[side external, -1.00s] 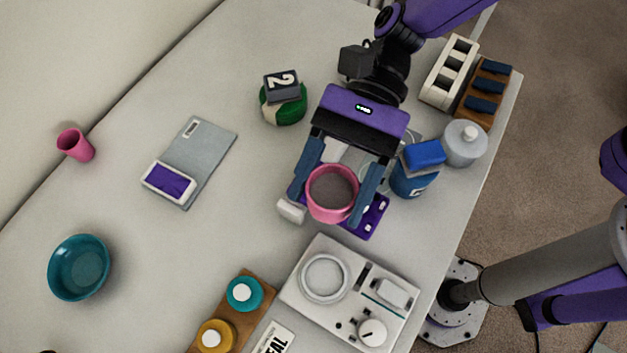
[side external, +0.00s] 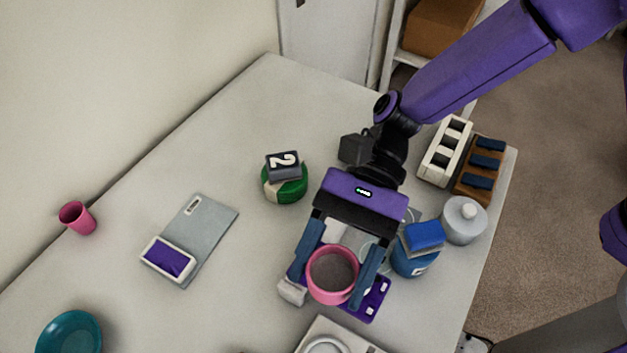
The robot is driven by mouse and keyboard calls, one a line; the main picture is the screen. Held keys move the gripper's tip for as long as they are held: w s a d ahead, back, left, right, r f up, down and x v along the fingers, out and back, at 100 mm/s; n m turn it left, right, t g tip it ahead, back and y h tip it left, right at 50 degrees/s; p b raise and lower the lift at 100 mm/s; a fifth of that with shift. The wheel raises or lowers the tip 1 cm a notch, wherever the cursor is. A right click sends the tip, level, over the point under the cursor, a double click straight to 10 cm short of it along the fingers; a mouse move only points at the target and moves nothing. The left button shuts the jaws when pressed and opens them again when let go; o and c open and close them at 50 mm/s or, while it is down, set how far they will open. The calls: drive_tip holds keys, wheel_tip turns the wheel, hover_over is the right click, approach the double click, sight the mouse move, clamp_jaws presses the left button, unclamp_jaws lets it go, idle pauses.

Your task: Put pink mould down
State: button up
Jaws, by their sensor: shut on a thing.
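The pink mould (side external: 332,293) is a round ring-shaped cup with a grey-brown inside, seen from above. My gripper (side external: 334,277) is shut on it, with one blue finger on each side. Mould and gripper are over a purple plate (side external: 375,299) that shows at their right. I cannot tell whether the mould touches the plate or hangs above it. The fingers and the mould hide part of what lies below.
A blue-lidded jar (side external: 415,257) stands close at the right of my gripper, with a grey bottle (side external: 464,220) beyond. A white device (side external: 337,338) is in front. A green round thing (side external: 284,187), a grey scale (side external: 203,226) and a pink cup (side external: 77,218) are left. Table between is clear.

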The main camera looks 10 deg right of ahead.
drive_tip(key=w+d+m+t+y, duration=0.2)
drive_tip(key=w+d+m+t, duration=0.35)
drive_tip(key=w, duration=0.85)
drive_tip(key=w+d+m+t+y, duration=0.3)
drive_tip(key=w+d+m+t, duration=0.3)
drive_tip(key=w, duration=0.7)
drive_tip(key=shift+n+g, duration=0.55)
drive_tip(key=shift+n, duration=0.2)
drive_tip(key=w+a+f, duration=0.2)
drive_tip(key=w, duration=0.1)
drive_tip(key=w+a+f, duration=0.2)
drive_tip(key=w+f, duration=0.1)
drive_tip(key=w+a+f, duration=0.3)
drive_tip(key=w, duration=0.1)
drive_tip(key=shift+f, duration=0.1)
drive_tip(key=shift+w+a+f, duration=0.35)
drive_tip(key=shift+w+f, duration=0.25)
drive_tip(key=shift+f, duration=1.7)
drive_tip(key=shift+f, duration=0.15)
drive_tip(key=o, duration=1.1)
